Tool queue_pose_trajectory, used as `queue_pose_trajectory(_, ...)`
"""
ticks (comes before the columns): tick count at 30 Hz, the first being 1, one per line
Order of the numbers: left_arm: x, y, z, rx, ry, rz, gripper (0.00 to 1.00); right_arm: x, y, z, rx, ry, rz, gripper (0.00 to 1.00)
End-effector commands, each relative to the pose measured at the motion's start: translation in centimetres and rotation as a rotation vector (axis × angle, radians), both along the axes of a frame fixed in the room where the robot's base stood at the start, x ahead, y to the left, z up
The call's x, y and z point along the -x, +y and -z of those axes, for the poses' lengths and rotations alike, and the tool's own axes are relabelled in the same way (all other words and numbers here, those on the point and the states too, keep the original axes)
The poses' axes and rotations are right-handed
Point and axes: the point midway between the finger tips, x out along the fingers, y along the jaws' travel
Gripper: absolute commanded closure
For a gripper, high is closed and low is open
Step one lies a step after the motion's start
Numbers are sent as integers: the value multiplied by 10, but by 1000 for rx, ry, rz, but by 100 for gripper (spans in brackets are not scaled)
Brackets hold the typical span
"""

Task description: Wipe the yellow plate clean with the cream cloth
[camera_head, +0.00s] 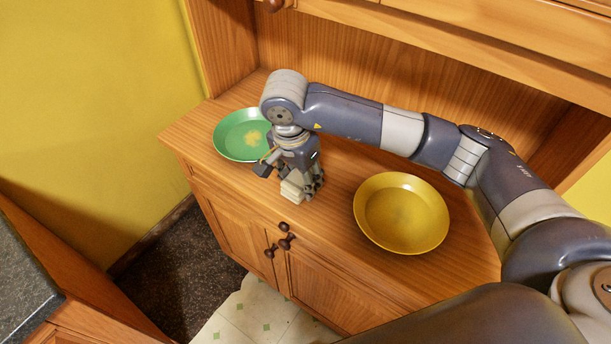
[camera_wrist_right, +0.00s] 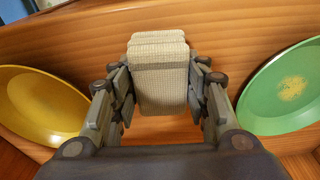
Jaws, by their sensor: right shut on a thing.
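The yellow plate (camera_head: 402,212) lies on the wooden cabinet top, right of my right gripper. My right gripper (camera_head: 298,188) points down over the cabinet top between the two plates. It is shut on the cream cloth (camera_wrist_right: 160,75), a folded, woven pad that sits between both fingers. In the head view the cloth (camera_head: 292,190) is partly hidden by the fingers. I cannot tell whether it touches the wood. My left gripper is not in view.
A green plate (camera_head: 236,141) with a yellowish stain lies at the cabinet top's left end, partly behind my right wrist. The wooden cabinet (camera_head: 330,215) has a back panel and an upper part above. A dark counter (camera_head: 22,275) stands at lower left.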

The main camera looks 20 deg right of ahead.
Motion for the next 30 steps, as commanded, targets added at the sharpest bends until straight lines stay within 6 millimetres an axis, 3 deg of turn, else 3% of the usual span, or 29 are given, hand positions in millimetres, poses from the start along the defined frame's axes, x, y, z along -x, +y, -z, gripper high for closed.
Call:
queue_pose_trajectory(5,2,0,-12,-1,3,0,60,-19,-19,3,2,5,6,76)
queue_pose_trajectory(12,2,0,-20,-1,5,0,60,-18,-16,32,2,1,1,76)
queue_pose_trajectory(27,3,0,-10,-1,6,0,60,-18,-16,41,1,0,1,76)
queue_pose_trajectory(28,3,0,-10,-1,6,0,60,-18,-16,41,1,0,1,55)
queue_pose_trajectory(30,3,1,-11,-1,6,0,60,-18,-16,39,1,0,1,39)
